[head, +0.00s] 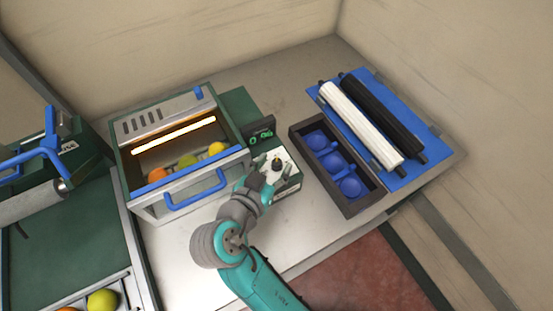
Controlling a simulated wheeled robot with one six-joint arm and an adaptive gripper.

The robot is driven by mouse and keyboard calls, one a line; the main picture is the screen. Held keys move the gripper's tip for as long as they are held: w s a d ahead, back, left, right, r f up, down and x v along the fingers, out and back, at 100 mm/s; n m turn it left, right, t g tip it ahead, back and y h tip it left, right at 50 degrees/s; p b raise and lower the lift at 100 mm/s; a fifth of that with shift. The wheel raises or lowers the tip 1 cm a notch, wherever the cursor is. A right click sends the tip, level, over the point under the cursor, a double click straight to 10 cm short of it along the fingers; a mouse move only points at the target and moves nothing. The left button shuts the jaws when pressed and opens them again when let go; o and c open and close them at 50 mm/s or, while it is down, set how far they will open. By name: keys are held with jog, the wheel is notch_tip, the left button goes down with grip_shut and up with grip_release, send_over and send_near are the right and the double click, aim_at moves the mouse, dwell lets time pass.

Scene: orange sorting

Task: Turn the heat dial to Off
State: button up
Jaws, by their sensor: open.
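The heat dial (277,164) is a small black knob on top of a pale control box (288,187) right of the heater. Its pointer setting is too small to read. A dark panel with green marks (262,133) stands behind it. My gripper (268,173) is at the dial, with its fingers spread near the knob. I cannot tell whether the fingers touch the knob. The heater (168,110) has a glowing orange bar (173,135) inside.
Several fruits, including an orange one (157,175), sit in the heater behind its blue handle (196,191). A dark tray (366,199) with blue cups is to the right, beside white (360,125) and black rollers. A green machine (62,225) is at left.

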jog(key=shift+x, duration=1.2)
grip_shut()
